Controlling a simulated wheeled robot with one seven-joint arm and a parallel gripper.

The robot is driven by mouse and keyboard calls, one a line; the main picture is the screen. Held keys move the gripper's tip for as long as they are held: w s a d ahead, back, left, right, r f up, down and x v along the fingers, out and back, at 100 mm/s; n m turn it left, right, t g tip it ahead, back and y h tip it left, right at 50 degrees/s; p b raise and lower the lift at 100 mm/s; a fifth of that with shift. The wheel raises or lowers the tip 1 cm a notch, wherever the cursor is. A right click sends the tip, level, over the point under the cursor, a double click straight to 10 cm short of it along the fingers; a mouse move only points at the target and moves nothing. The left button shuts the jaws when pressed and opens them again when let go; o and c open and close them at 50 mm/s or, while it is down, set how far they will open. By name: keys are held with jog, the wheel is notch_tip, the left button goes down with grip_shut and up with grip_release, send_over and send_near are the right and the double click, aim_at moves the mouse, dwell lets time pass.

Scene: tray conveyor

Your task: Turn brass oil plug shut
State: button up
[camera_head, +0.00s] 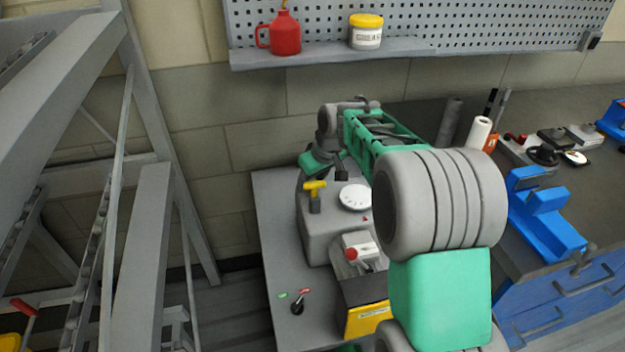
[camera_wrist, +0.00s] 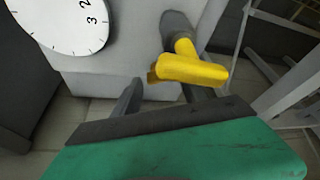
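A yellow T-shaped handle (camera_head: 315,188) stands on a dark grey stem on the grey machine housing. In the wrist view the yellow handle (camera_wrist: 192,70) lies close in front of my gripper (camera_wrist: 163,95). A small brown, brass-like bit (camera_wrist: 152,75) shows at its left end. I cannot tell whether this is the brass oil plug. My gripper is open, its two dark fingers apart. The left finger is left of the handle; the handle covers the right fingertip. I cannot tell whether they touch. In the head view my arm hides part of the machine.
A white dial (camera_head: 355,197) sits on top of the housing beside the handle. A red knob (camera_head: 352,254) and a black lever switch (camera_head: 298,305) are nearer. A blue vise (camera_head: 545,215) is right. Grey metal framework (camera_head: 150,230) stands left.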

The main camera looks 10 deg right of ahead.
grip_shut()
jog(key=shift+a+m+h, duration=0.15)
jog(key=shift+m+h, duration=0.25)
jog(key=shift+m, duration=0.8)
jog(key=m+h, duration=0.1)
jog(key=m, duration=0.1)
jog(key=shift+m, duration=0.3)
jog(key=shift+o, duration=0.9)
grip_release()
jog(key=shift+r+t, duration=0.1)
jog(key=shift+t, duration=0.2)
jog(key=v, duration=0.7)
jog(key=shift+s+r, duration=0.2)
jog(key=shift+r, duration=0.1)
